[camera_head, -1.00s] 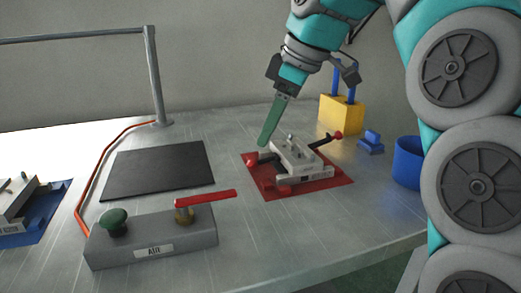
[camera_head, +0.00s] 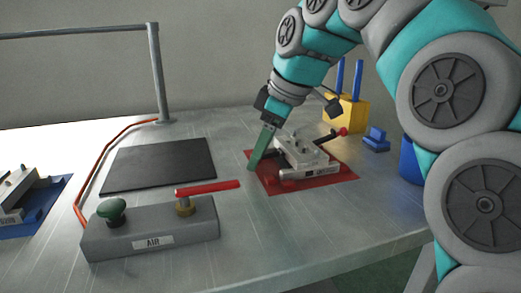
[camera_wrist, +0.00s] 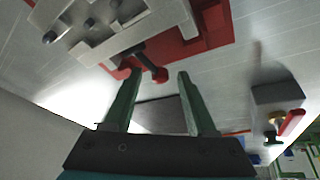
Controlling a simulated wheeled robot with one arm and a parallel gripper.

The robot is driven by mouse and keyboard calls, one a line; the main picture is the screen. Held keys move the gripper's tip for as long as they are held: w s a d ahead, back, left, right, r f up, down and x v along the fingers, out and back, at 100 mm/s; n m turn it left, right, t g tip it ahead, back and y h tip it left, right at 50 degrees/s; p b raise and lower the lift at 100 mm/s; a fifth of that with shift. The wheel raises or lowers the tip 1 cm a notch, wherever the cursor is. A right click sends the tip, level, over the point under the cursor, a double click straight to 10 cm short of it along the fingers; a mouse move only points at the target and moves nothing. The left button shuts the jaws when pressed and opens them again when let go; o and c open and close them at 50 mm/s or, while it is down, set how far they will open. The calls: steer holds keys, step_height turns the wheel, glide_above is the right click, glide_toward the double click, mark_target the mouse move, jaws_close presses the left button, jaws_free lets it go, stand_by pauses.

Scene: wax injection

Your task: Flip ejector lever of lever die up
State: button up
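The lever die (camera_head: 303,152) is a pale grey block on a red mat (camera_head: 335,183). A black lever with a red knob (camera_head: 342,132) sticks out at its back right. In the wrist view the die (camera_wrist: 110,25) is at upper left. A short black lever with a red knob (camera_wrist: 160,75) points from it towards the space between my fingertips, and another red part (camera_wrist: 121,72) lies by the left fingertip. My gripper (camera_wrist: 157,74) is open, with green fingers apart. In the head view my gripper (camera_head: 254,166) is low at the die's left side and hides that side's knobs.
An air unit (camera_head: 150,235) with a green button and red handle stands front left. A black pad (camera_head: 155,167) lies behind it. Another die (camera_head: 15,190) on a blue mat is at far left. A yellow block (camera_head: 350,113) and blue items (camera_head: 376,140) stand right.

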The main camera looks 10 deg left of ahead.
jaws_close()
stand_by(0.3)
stand_by(0.3)
steer(key=shift+w+d+r+m+g+y, duration=0.15)
steer(key=shift+r+g+y, duration=0.15)
steer(key=shift+y, duration=0.3)
steer(key=shift+s+d+r+m+g+y, duration=0.1)
steer(key=shift+r+m+g+y, duration=0.1)
steer(key=shift+g+y, duration=0.3)
steer(key=shift+w+d+r+g+y, duration=0.15)
steer(key=shift+r+g+y, duration=0.1)
steer(key=shift+y, duration=0.4)
steer(key=shift+w+d+r+g+y, duration=0.15)
steer(key=shift+r+g+y, duration=0.1)
steer(key=shift+y, duration=0.4)
steer(key=shift+o, duration=0.2)
jaws_free()
